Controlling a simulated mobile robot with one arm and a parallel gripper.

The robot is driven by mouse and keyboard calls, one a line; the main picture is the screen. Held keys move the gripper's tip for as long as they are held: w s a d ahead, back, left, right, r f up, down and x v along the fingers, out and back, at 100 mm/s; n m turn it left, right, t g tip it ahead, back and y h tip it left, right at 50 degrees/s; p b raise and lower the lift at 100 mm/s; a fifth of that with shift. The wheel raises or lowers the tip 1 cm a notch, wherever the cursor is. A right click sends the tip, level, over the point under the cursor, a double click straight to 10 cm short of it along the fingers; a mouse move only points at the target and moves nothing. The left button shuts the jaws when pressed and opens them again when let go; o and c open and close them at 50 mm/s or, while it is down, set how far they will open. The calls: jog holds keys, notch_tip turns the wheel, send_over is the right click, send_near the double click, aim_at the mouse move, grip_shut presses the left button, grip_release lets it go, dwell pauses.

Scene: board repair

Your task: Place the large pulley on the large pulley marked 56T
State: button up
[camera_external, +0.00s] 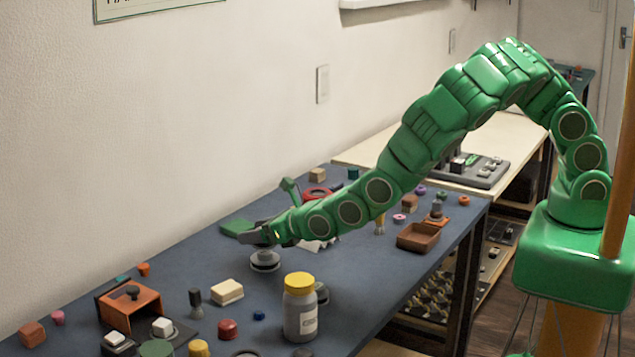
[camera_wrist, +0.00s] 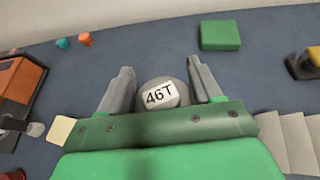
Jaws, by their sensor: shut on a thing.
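In the wrist view a round grey pulley (camera_wrist: 177,86) with a white label reading 46T sits between the two grey fingers of my gripper (camera_wrist: 160,68). My gripper is shut on it. In the external view my gripper (camera_external: 252,236) is low over the blue table, and a grey stepped pulley shape (camera_external: 265,261) shows just under it. I cannot tell whether this is one pulley or two stacked, or whether it touches the table. I see no label reading 56T.
The blue table (camera_external: 220,265) has a green block (camera_external: 236,227) behind the gripper, an orange bracket (camera_external: 130,303) at left, and a cream block (camera_external: 227,292) and yellow-lidded jar (camera_external: 300,310) in front. A brown tray (camera_external: 418,237) is at right.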

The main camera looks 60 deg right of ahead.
jog(key=shift+f, duration=0.9)
jog(key=shift+f, duration=0.1)
jog(key=o, duration=1.1)
jog(key=shift+c, duration=0.2)
jog(key=shift+s+r, duration=0.35)
jog(key=shift+s, duration=0.1)
jog(key=a+v, duration=0.1)
jog(key=v, duration=1)
jog(key=shift+d, duration=0.5)
